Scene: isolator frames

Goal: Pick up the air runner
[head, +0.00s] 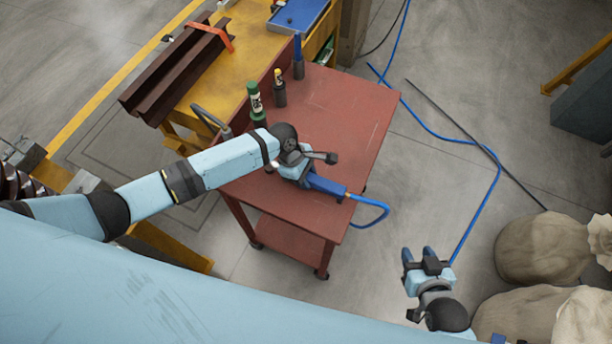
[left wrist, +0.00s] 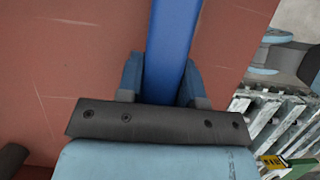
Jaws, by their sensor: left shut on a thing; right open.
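In the left wrist view the blue body (left wrist: 172,45) runs between the two fingers (left wrist: 162,85), with the red top beyond. The arm hides the tool's other end in the head view. I cannot tell whether it touches the cart top. My right gripper (head: 418,254) is open and empty over the floor, right of the cart.
The red cart (head: 345,110) carries a green bottle (head: 255,98), a dark yellow-capped bottle (head: 279,88) and a blue-topped bottle (head: 298,58) at its back left. A yellow bench (head: 215,75) with dark beams stands behind left. Sacks (head: 540,248) lie at right; a blue hose (head: 480,150) crosses the floor.

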